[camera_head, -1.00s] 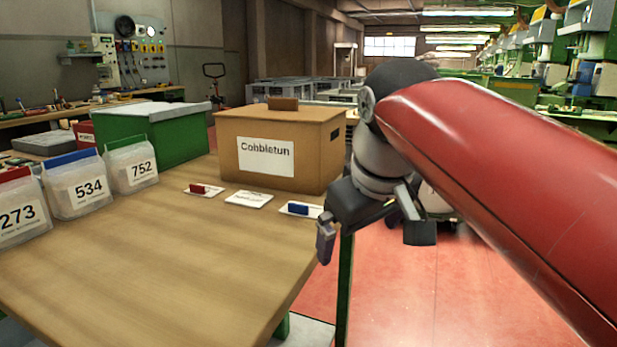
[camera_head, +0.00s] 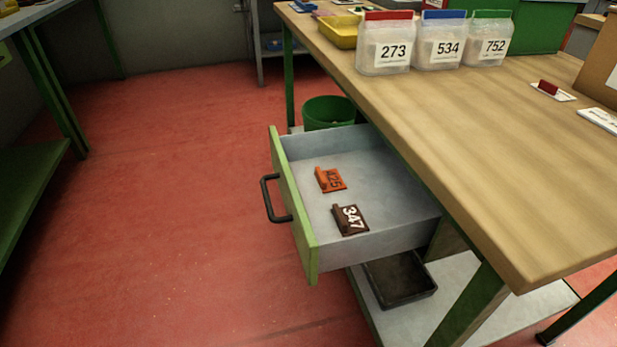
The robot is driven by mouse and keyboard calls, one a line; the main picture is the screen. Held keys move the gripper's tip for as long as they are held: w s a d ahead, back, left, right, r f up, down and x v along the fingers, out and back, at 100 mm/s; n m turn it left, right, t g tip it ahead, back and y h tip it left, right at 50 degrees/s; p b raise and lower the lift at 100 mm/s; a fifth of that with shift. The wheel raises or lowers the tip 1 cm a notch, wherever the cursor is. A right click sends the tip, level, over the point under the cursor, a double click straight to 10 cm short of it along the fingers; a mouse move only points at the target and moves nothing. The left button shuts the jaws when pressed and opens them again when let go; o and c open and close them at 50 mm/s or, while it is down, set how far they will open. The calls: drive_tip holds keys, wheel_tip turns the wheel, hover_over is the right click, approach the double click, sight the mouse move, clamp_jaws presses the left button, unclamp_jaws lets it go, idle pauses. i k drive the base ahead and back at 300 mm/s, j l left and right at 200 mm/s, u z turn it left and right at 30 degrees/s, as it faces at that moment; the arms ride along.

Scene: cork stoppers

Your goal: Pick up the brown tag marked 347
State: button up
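The brown tag marked 347 (camera_head: 351,220) lies flat in the open drawer (camera_head: 390,236) under the table, toward the drawer's near side. White digits show on it, turned sideways. An orange tag (camera_head: 330,180) with dark digits that look like 425 lies behind it in the same drawer. My gripper is outside the current view, so its state and its distance from the tag do not show.
The wooden tabletop (camera_head: 480,120) overhangs the drawer's right side. Bags marked 273 (camera_head: 385,56), 534 (camera_head: 440,50) and 752 (camera_head: 492,48) stand on it. A green bin (camera_head: 328,112) stands behind the drawer. A black tray (camera_head: 400,279) sits below. Red floor (camera_head: 180,200) at left is clear.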

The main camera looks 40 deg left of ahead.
sight(350, 221)
drive_tip(key=j+u, duration=0.45)
drive_tip(key=j, duration=0.15)
drive_tip(key=j+u, duration=0.5)
drive_tip(key=j, duration=0.1)
